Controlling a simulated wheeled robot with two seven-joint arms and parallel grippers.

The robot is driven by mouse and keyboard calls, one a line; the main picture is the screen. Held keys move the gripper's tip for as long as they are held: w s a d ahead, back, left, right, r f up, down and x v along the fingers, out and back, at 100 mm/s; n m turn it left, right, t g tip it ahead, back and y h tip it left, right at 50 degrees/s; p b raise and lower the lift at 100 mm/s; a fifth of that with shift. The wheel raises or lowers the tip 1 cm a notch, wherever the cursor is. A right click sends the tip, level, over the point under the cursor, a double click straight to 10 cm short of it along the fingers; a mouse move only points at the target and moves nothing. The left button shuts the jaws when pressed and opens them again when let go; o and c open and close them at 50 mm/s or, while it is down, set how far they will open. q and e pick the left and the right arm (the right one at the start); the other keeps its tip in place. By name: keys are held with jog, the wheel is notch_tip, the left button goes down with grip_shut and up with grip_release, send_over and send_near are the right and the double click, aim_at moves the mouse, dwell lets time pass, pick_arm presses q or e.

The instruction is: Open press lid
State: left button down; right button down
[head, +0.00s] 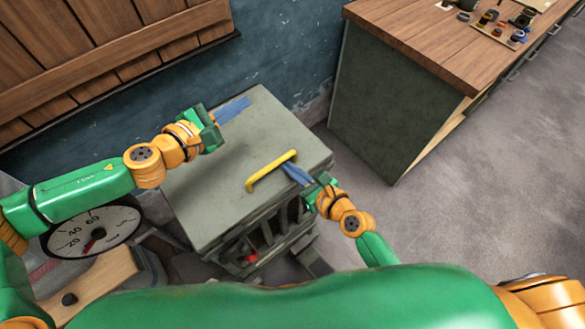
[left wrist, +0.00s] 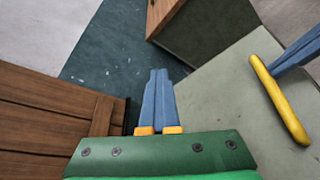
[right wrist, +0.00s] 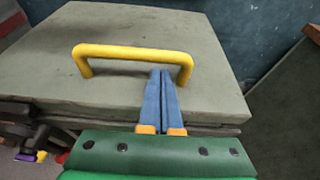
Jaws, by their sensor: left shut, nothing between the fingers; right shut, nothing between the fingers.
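The press has a flat grey-green lid (head: 210,195) lying level on its body, with a yellow handle (head: 270,170) near its front right edge. The lid looks shut. My right gripper (head: 293,172) is shut and empty, its blue fingers at the right end of the handle. In the right wrist view the fingertips (right wrist: 160,75) lie just below the handle bar (right wrist: 135,51), inside its right post; I cannot tell whether they touch. My left gripper (head: 235,108) is shut and empty over the lid's far left edge. Its fingers (left wrist: 157,85) also show in the left wrist view.
A wood-topped cabinet (head: 420,40) with small items stands to the right. A blue wall (head: 280,45) and wooden planks (head: 90,50) are behind and left. A dial gauge (head: 90,232) is at left. Grey floor (head: 480,180) lies open at right.

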jog(key=shift+w+r, duration=0.2)
jog(key=shift+r, duration=0.85)
pick_arm(q)
jog(key=c, duration=0.8)
grip_release()
